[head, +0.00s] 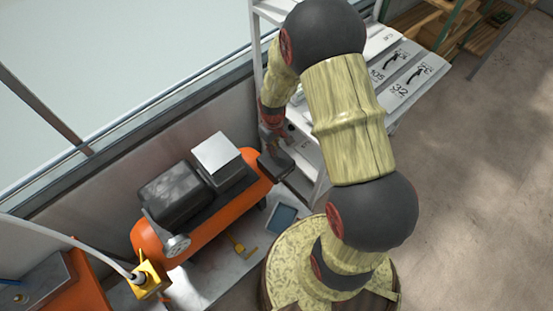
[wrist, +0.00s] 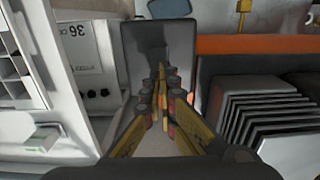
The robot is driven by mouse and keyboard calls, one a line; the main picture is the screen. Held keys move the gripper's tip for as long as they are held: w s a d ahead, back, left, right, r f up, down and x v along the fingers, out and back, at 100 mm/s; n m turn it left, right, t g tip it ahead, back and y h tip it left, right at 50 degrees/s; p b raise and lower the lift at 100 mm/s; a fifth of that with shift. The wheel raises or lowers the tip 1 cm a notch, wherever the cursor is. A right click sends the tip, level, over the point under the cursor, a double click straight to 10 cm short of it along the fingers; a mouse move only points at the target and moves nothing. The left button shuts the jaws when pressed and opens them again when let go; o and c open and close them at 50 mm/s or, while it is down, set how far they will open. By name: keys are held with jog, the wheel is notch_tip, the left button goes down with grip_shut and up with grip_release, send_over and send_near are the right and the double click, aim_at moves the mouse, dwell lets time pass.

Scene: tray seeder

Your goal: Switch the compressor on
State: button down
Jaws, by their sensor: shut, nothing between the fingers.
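The compressor (head: 205,222) has an orange tank with a dark motor block on top and stands by the wall in the head view. A dark grey box (head: 276,168) sits at the tank's right end. In the wrist view this grey box (wrist: 135,60) is straight ahead, with the orange tank (wrist: 245,45) to its right. My gripper (head: 271,145) is right by the box in the head view. In the wrist view my gripper (wrist: 160,80) is shut and empty, its fingertips in front of the box. I cannot tell whether they touch it. No switch shows clearly.
A white shelf rack (head: 400,75) with printed panels stands to the right of the compressor. Dark cooling fins (wrist: 260,120) lie to the right of my fingers. A yellow fitting with a pale hose (head: 150,279) is at lower left. Open floor (head: 480,170) lies to the right.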

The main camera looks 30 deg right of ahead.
jog(key=shift+f+b, duration=0.6)
jog(key=shift+f, duration=0.35)
dwell(0.4)
jog(key=shift+r, duration=0.15)
jog(key=shift+r+p, duration=2.4)
jog(key=shift+r, duration=1.05)
